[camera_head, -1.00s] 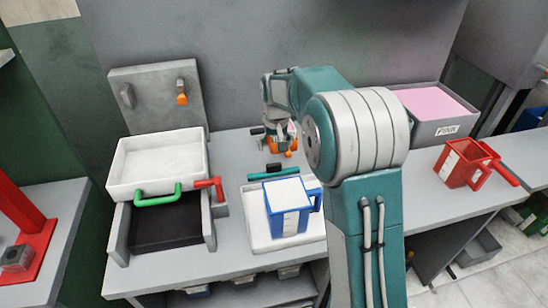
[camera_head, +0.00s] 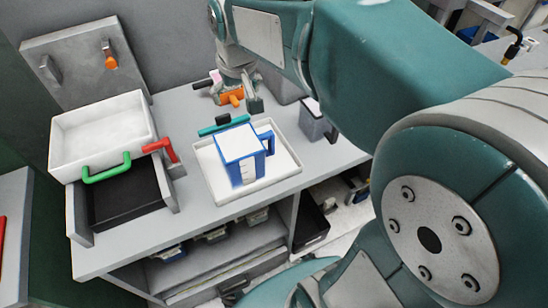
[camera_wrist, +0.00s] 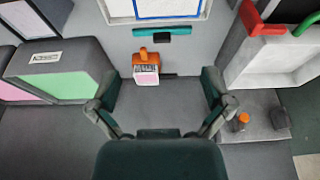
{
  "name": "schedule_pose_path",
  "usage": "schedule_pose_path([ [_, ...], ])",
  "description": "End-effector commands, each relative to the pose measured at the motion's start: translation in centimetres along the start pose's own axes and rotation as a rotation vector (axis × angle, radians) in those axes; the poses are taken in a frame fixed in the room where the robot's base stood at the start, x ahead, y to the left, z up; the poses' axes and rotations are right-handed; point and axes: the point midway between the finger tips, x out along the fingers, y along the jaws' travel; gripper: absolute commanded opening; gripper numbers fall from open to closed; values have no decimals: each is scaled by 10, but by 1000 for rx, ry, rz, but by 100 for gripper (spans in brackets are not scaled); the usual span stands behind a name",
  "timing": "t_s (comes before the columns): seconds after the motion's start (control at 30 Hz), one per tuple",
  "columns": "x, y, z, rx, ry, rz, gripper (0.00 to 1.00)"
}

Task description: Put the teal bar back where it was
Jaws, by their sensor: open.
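The teal bar (camera_head: 222,124) lies on the grey bench, just behind the white tray. In the wrist view an orange piece with a pale pink-and-white face (camera_wrist: 146,67) sits between the spread fingers (camera_wrist: 160,82). I cannot tell how high the fingers are above the bench.
A blue jug with white contents (camera_head: 240,142) stands on the white tray (camera_head: 208,172). A grey container (camera_head: 318,125) stands right of the jug.

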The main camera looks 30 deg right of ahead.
Motion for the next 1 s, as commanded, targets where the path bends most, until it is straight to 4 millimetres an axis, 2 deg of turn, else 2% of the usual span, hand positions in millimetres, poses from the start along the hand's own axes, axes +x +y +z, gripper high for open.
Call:
schedule_pose_path([
  [0.1, -17, 0, 30, 0, 37, 0, 100],
  [0.3, -32, 0, 81, 0, 92, 0, 100],
  [0.6, -35, 0, 152, 0, 169, 0, 100],
  [0.8, -32, 0, 171, 0, 190, 0, 100],
  [1.0, -31, 0, 172, 0, 189, 0, 100],
])
